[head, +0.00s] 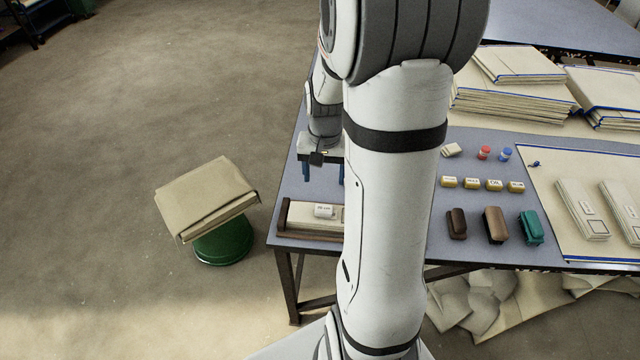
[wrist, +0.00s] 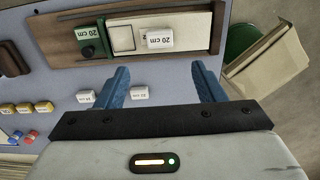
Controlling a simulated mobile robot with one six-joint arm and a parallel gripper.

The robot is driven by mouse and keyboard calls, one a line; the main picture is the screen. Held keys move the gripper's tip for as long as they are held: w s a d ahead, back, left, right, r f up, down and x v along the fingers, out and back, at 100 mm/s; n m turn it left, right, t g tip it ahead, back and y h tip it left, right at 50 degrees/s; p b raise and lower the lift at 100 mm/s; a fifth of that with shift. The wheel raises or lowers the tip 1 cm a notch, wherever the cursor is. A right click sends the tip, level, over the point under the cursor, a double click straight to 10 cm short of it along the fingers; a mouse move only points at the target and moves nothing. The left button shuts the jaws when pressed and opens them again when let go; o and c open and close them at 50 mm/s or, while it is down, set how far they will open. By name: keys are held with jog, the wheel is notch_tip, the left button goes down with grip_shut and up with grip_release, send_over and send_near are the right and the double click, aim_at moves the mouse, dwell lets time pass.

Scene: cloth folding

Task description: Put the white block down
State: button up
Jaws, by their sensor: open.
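A white block (head: 323,211) lies on a folded cream cloth (head: 300,218) in a brown wooden holder (head: 281,214) at the table's front left corner. In the wrist view the white block (wrist: 160,38) shows a "20 cm" label and rests on the cloth between dark wooden rails. My gripper (head: 323,178) is above the table, behind the block in the head view. Its blue fingers (wrist: 159,68) are spread wide in the wrist view, with nothing held between them. Two smaller white labelled blocks (wrist: 140,92) (wrist: 86,98) lie on the table near the left finger.
Several yellow-and-white blocks (head: 469,183), brown and teal blocks (head: 495,225) and cloth stacks (head: 515,95) occupy the table's right. A green stool (head: 223,246) with folded cloth (head: 207,198) stands left of the table.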

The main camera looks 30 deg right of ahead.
jog(key=s+a+r+n+t, duration=0.2)
jog(key=s+a+r+n, duration=0.4)
jog(key=s+a+r, duration=0.5)
jog(key=shift+s+a+r+n+t, duration=0.3)
jog(key=shift+s+a+n, duration=0.1)
jog(key=shift+s+a, duration=0.4)
